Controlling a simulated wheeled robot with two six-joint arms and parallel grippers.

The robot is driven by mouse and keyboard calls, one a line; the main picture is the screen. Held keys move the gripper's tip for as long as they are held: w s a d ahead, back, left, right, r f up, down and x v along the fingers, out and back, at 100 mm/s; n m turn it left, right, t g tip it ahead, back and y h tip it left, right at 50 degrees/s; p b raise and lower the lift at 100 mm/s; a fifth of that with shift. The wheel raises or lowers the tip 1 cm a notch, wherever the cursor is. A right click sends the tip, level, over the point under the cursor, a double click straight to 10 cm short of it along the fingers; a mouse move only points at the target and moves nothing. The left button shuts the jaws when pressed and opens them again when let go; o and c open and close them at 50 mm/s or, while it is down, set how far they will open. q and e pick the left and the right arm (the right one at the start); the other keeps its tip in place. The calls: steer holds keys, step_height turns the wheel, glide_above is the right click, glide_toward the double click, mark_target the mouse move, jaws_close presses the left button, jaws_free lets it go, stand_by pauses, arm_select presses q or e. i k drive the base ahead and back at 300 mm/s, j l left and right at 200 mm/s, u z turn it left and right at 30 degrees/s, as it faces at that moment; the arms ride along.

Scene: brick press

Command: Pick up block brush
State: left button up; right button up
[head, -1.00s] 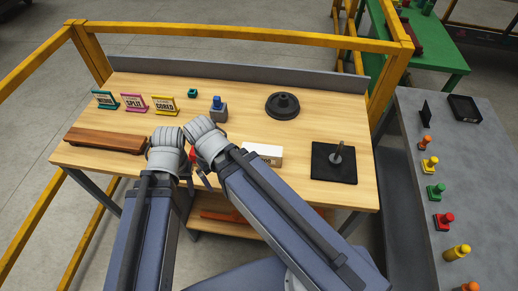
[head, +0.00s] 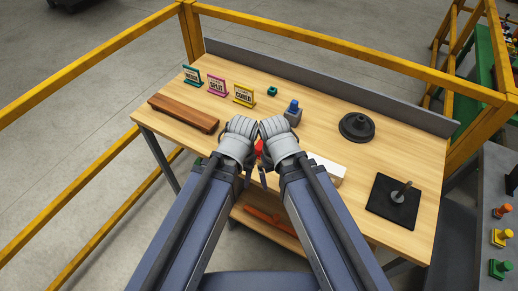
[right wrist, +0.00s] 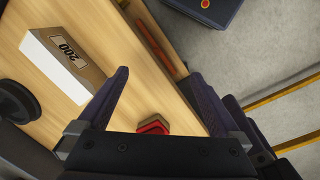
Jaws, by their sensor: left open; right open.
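I cannot tell for sure which thing is the block brush. A small red piece with a brownish edge (right wrist: 153,125) shows near the base of my right gripper's fingers in the right wrist view. In the head view, red (head: 259,147) shows between my two wrists, mostly hidden by them. A long brown wooden block (head: 184,113) lies at the table's left end, apart from both grippers. My left gripper (head: 248,174) is open over the front edge, its fingers partly hidden by its wrist. My right gripper (right wrist: 157,75) is open beside it, with nothing held between its fingertips.
Yellow rails (head: 340,50) run behind.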

mark_target(258, 152)
steer(key=i+j+z, duration=0.1)
steer(key=j+z, duration=0.25)
steer(key=j, duration=0.5)
steer(key=j+z, duration=0.35)
steer(key=j, duration=0.55)
steer(key=k+j+z, duration=0.15)
steer(key=j+z, duration=0.2)
steer(key=j, duration=0.5)
